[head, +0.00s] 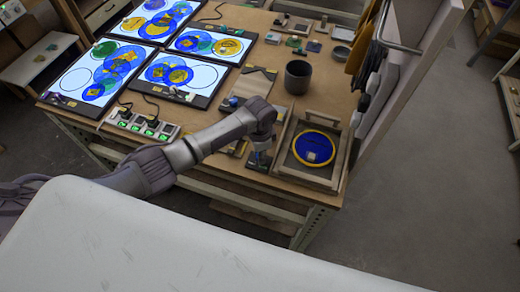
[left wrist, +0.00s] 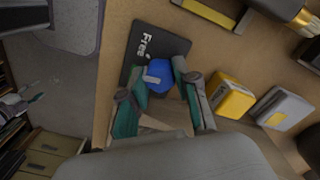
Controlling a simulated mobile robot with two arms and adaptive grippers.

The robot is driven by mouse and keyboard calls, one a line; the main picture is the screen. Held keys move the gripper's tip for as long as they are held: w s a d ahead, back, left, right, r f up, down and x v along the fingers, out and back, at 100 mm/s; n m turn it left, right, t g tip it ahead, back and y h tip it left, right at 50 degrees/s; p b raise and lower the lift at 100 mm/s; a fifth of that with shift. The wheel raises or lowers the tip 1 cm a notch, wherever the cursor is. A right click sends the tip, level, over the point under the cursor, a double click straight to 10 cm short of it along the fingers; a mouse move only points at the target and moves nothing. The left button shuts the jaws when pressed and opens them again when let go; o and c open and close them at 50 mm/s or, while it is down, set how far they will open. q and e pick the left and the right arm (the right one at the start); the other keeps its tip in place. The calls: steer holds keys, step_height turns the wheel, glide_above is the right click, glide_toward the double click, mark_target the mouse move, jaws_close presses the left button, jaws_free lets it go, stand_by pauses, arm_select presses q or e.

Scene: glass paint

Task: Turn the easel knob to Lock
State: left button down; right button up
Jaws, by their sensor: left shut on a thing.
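The easel knob (left wrist: 160,74) is blue with a pale mark on its left part. It sits on a dark plate (left wrist: 140,62) with the white word "Free" printed above the knob in the left wrist view. A "Lock" label is not visible; the gripper hides part of the plate. My left gripper (left wrist: 160,80) has its two teal-tipped fingers on either side of the knob, shut on it. In the head view my left gripper (head: 260,158) reaches down over the dark plate near the table's front edge. My right gripper is not in view.
A wooden tray (head: 285,150) with a blue, yellow-rimmed disc (head: 318,147) stands just right of my gripper. A dark cup (head: 298,77) stands behind. Lit panels (head: 95,75) and a power strip (head: 135,122) lie left. A yellow block (left wrist: 232,97) and grey block (left wrist: 282,108) lie right in the wrist view.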

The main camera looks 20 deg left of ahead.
arm_select(q)
steer(key=n, duration=0.2)
steer(key=shift+n, duration=1.3)
steer(key=c, duration=0.9)
jaws_free()
steer(key=shift+o, duration=0.2)
step_height(320, 180, up, 12)
